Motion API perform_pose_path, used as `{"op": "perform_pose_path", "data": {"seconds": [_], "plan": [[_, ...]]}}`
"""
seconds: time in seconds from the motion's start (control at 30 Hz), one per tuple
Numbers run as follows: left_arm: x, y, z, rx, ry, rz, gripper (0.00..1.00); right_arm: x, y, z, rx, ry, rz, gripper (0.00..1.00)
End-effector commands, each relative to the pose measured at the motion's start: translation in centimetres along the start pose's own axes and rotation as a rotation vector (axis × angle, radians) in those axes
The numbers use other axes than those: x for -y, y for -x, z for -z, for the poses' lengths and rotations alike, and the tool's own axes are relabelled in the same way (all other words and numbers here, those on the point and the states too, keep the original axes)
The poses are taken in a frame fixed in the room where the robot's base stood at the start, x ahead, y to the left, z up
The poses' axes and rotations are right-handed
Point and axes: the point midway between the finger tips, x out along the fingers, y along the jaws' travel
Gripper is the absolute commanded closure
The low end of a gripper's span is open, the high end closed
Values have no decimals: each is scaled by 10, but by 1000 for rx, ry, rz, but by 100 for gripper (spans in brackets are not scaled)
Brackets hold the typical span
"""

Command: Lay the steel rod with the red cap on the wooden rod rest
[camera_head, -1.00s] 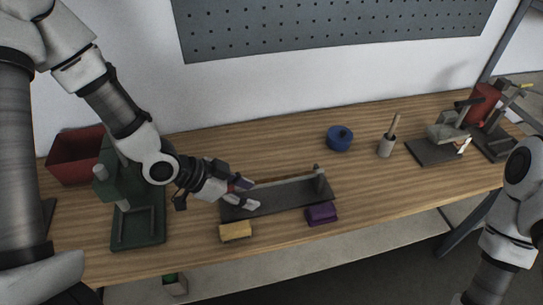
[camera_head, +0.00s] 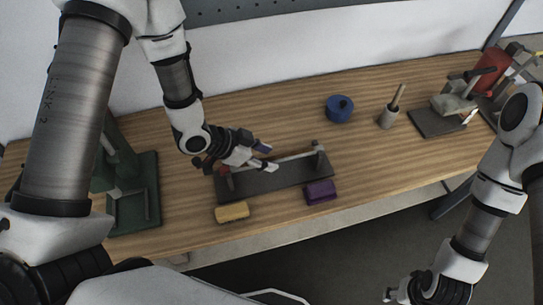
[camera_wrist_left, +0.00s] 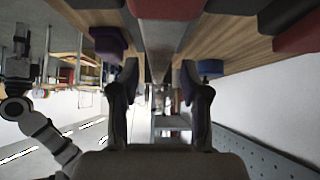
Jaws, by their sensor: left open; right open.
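A pale, thin steel rod (camera_head: 298,155) appears to lie along the dark stand (camera_head: 285,180) on the bench, near a short upright post at the stand's right end. A small reddish piece (camera_head: 225,178) shows at the stand's left end; I cannot tell if it is the red cap. My left gripper (camera_head: 268,166) is open over the left half of the stand, hiding part of the rod. In the left wrist view its fingers (camera_wrist_left: 158,78) are apart with nothing visible between them. My right gripper (camera_head: 408,292) is low at the bottom edge, away from the bench. I cannot pick out the wooden rod rest.
A yellow block (camera_head: 231,212) and a purple block (camera_head: 320,192) lie in front of the stand. Behind stand a blue pot (camera_head: 339,109) and a cup with a wooden handle (camera_head: 388,117). A green fixture (camera_head: 138,190) is at left; dark fixtures (camera_head: 440,118) are at right.

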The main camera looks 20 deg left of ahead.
Motion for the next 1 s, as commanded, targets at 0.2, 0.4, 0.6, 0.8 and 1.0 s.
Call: {"op": "perform_pose_path", "data": {"seconds": [0.2, 0.4, 0.6, 0.8, 1.0], "plan": [[0, 0, 0, 0, 0, 0, 100, 0, 0, 0, 1, 0, 0, 57], [0, 0, 0, 1, 0, 0, 100, 0, 0, 0, 1, 0, 0, 57], [0, 1, 0, 2, 1, 0, 100, 0, 0, 0, 1, 0, 0, 57], [1, 8, 8, 1, 2, 2, 100, 0, 10, 0, 1, 0, 0, 57], [3, 17, 19, 1, 4, 5, 100, 0, 23, 0, 1, 0, 0, 57]]}}
